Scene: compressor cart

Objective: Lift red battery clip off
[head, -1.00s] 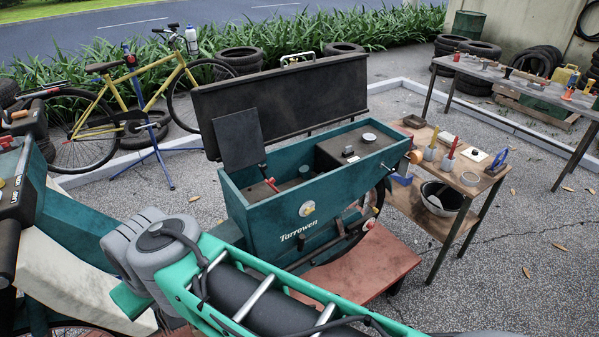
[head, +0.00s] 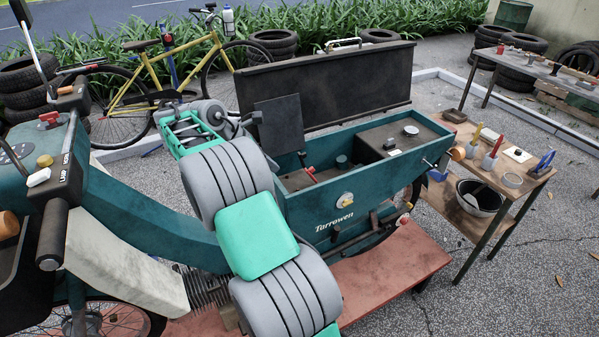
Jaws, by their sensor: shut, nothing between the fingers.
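The red clip (head: 310,171) sits inside the open teal box marked Tarrowen (head: 325,215), near its left end, beside a dark upright panel (head: 279,124). It looks tilted, and its lower part and what it grips are hidden by the box wall. My gripper (head: 250,119) is small in the head view, at the end of my arm, just left of the upright panel and above the box's left end. It is shut and empty, apart from the red clip. Its fingertips are hard to make out against the dark panel.
The raised dark lid (head: 340,85) stands along the back of the box. A black block (head: 385,145) fills its right part. A scooter front (head: 100,200) stands left. A wooden bench (head: 465,215) with tools and a bucket (head: 480,198) stands right.

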